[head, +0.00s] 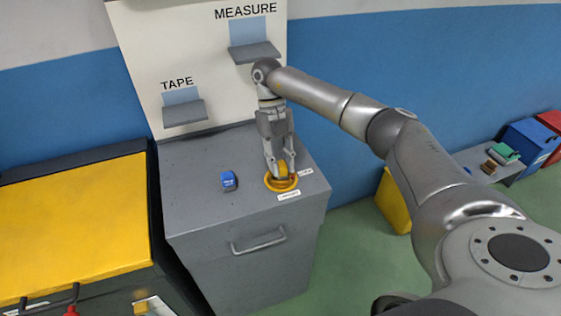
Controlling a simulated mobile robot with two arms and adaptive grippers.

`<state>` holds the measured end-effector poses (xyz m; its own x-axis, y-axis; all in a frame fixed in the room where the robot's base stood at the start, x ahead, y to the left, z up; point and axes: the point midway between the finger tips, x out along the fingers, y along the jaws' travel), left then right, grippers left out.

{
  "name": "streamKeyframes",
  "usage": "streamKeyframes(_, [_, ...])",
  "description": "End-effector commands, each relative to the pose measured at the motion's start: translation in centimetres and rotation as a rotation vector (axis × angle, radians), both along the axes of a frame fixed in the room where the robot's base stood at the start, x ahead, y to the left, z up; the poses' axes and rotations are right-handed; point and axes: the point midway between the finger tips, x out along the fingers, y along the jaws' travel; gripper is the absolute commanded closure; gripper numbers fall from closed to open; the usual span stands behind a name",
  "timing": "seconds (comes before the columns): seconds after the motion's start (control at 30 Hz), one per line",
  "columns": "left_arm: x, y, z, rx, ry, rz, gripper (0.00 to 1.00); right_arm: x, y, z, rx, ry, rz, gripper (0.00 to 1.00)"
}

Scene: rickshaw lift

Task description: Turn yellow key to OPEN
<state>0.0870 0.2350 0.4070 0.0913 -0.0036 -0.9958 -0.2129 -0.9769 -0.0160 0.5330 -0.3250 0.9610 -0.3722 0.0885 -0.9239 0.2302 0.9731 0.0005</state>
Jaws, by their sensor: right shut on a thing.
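The yellow key (282,180) sits on top of the grey cabinet (200,200), near its right side, with a round yellow ring around its base. My right gripper (280,166) points down over it and is shut on it; the fingers hide part of the key. Small white labels lie by the ring, one in front and one to its right; their words are too small to read. My left gripper is not in view.
A small blue object (229,181) lies on the cabinet top left of the key. Behind stands a white panel with shelves marked TAPE (184,112) and MEASURE (255,52). A yellow-topped chest (70,225) stands at left. Boxes (527,142) stand at far right.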

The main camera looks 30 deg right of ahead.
Motion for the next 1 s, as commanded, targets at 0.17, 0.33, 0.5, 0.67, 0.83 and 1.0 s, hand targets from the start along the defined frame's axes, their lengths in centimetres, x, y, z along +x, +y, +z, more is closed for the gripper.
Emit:
streamKeyframes(0.17, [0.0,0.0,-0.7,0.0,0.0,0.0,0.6,0.0,0.1,-0.1,-0.001,-0.001,0.15,0.99])
streamKeyframes(0.33, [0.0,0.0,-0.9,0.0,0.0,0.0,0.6,0.0,0.2,-0.1,-0.001,0.0,0.295,0.99])
streamKeyframes(0.5, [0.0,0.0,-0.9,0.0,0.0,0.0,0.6,0.0,0.2,0.0,0.0,0.001,0.314,0.99])
streamKeyframes(0.67, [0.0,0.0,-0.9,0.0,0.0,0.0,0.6,0.0,0.2,0.0,0.0,0.0,0.312,0.99])
streamKeyframes(0.83, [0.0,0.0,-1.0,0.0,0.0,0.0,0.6,0.0,0.2,-0.1,0.0,-0.001,0.353,0.99])
streamKeyframes(1.0, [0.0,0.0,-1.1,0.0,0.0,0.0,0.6,0.0,0.2,0.0,0.0,0.0,0.421,0.99])
